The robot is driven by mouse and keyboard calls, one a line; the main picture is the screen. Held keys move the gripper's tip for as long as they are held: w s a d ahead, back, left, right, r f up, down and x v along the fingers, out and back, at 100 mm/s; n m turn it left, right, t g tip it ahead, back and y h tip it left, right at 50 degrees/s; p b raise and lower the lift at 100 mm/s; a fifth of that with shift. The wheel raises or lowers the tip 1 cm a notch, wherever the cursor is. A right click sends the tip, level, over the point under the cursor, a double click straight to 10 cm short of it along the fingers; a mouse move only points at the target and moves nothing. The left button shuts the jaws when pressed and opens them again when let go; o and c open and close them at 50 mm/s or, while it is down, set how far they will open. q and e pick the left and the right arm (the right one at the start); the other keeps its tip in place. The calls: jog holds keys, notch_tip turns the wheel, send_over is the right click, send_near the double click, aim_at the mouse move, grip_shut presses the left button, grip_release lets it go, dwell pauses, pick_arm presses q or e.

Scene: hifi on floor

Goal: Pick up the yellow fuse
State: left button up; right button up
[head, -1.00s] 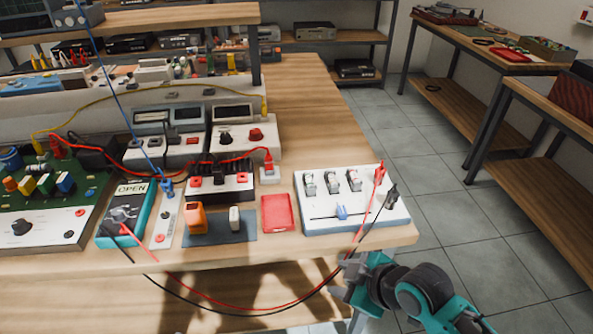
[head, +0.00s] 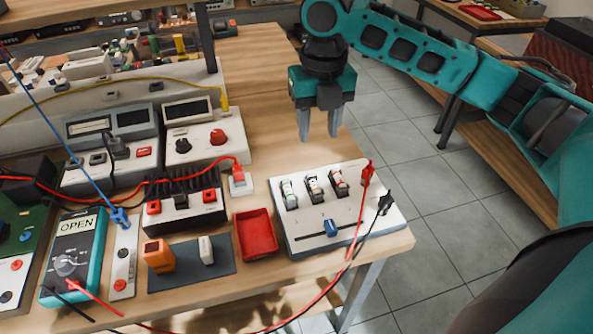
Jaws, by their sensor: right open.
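A white panel (head: 350,222) at the table's right edge carries three small upright holders with pale pieces in them: left (head: 288,193), middle (head: 313,187) and right (head: 338,181). These look like fuses. Their colours are too small to tell, so I cannot pick out a yellow one. My right gripper (head: 319,136) points down, open and empty, with its two grey fingers apart. In the picture it is above and behind the panel, clear of the holders. My left gripper is not in view.
A red tray (head: 257,234) sits left of the panel and looks empty. A blue slider knob (head: 331,227), a red probe (head: 367,173) and a black probe (head: 385,203) with cables are on the panel. A multimeter (head: 75,255) lies at left. Bare wood (head: 262,85) lies behind.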

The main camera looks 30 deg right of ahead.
jog(key=b, duration=0.1)
send_over(314, 183)
jog(key=f, duration=0.4)
jog(key=d+f, duration=0.1)
jog(key=f, duration=0.1)
jog(key=shift+w+f, duration=0.35)
jog(key=shift+f, duration=0.05)
jog(key=f, duration=0.3)
jog(key=a+f, duration=0.1)
jog(key=shift+s+f, duration=0.3)
jog(key=shift+s, duration=0.05)
jog(key=shift+f+b, duration=0.3)
jog(key=shift+f, duration=0.2)
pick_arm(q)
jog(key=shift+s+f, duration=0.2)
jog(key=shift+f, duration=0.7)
pick_arm(e)
jog(key=shift+c, duration=0.4)
grip_shut()
